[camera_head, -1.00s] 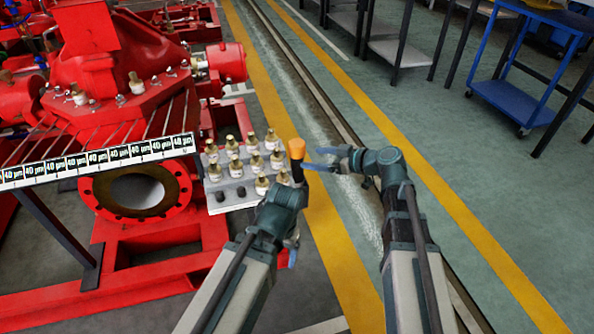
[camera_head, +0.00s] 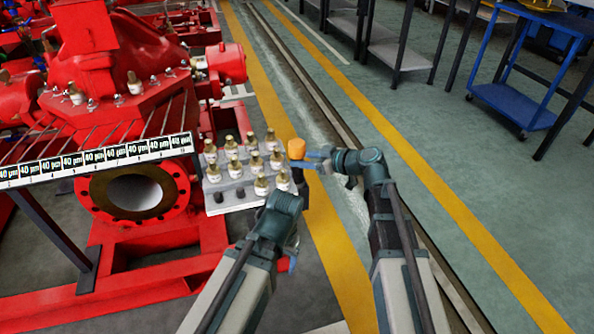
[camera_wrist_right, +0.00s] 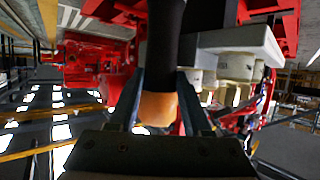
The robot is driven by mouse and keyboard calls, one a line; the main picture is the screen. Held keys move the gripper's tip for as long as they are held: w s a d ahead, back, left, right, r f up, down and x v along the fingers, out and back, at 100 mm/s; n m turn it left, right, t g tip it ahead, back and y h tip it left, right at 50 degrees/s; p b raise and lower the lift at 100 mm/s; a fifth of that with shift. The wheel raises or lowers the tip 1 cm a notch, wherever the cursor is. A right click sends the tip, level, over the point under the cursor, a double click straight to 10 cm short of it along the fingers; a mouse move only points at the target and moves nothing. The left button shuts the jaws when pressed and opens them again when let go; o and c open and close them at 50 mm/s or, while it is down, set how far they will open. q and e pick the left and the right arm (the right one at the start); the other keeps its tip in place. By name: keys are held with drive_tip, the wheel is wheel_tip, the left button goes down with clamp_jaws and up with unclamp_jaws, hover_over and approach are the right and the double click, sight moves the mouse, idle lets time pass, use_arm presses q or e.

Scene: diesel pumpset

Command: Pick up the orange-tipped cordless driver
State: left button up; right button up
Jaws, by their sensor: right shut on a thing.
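The driver's orange tip (camera_head: 297,148) stands up just right of the tray of brass-topped fittings. A short dark part shows below it, and the rest is hidden behind my left wrist. My right gripper (camera_head: 308,163) reaches in from the right with its blue fingers against the driver just under the orange tip. In the right wrist view the orange end (camera_wrist_right: 158,108) and dark body sit between the two fingers (camera_wrist_right: 160,100), which are shut on it.
A grey tray (camera_head: 232,200) of several fittings is close left of the driver. The red pumpset (camera_head: 115,110) and a scale bar (camera_head: 95,160) fill the left. A blue cart (camera_head: 515,105) and grey shelves (camera_head: 400,50) stand at upper right. Floor right of my arms is clear.

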clamp_jaws()
idle(0.9)
